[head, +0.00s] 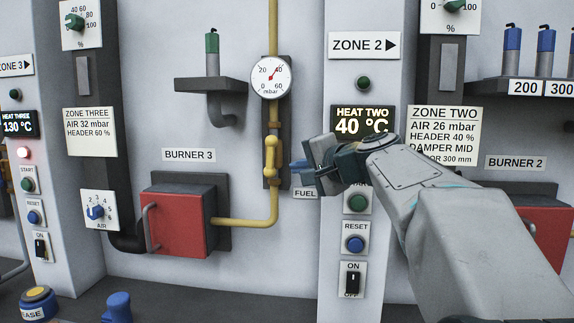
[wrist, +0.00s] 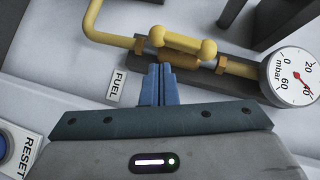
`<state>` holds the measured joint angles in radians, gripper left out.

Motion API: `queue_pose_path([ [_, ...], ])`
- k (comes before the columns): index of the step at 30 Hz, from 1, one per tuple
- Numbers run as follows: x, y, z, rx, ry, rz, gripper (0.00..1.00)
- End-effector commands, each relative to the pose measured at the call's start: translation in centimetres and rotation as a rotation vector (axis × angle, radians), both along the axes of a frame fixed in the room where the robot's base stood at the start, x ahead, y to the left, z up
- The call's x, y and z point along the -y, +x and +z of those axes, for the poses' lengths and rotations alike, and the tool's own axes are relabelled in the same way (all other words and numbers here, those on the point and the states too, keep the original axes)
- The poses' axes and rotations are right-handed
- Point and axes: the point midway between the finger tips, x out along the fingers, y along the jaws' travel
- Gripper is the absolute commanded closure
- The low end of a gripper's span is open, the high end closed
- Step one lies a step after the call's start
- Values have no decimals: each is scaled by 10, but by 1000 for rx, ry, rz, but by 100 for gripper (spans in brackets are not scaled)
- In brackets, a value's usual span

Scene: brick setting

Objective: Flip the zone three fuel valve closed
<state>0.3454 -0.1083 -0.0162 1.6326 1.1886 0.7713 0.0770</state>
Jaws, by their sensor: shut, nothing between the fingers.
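The zone three fuel valve has a yellow handle (head: 271,158) on the yellow vertical gas pipe, below the pressure gauge and right of the BURNER 3 label. The handle lies along the pipe. In the wrist view the handle (wrist: 182,42) lies just beyond my fingertips. My gripper (head: 296,171) is shut and empty, its blue fingers pointing left at the valve from the right. In the wrist view my gripper (wrist: 160,70) has its fingers together, close to the valve's base; I cannot tell whether they touch it. The FUEL label (wrist: 116,87) is beside the fingers.
The pressure gauge (head: 271,77) sits above the valve. The red burner 3 box (head: 180,220) is at lower left. The Zone 2 column, with its blue RESET button (head: 355,244) and switch (head: 352,279), stands under and beside my arm.

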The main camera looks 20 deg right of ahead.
Motion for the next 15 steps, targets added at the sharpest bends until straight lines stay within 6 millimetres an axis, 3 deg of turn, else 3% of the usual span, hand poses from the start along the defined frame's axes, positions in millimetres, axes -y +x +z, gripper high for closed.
queue_pose_path([
  [7,-15,38,-9,-1,1,3,100],
  [15,-20,51,-13,-1,1,1,100],
])
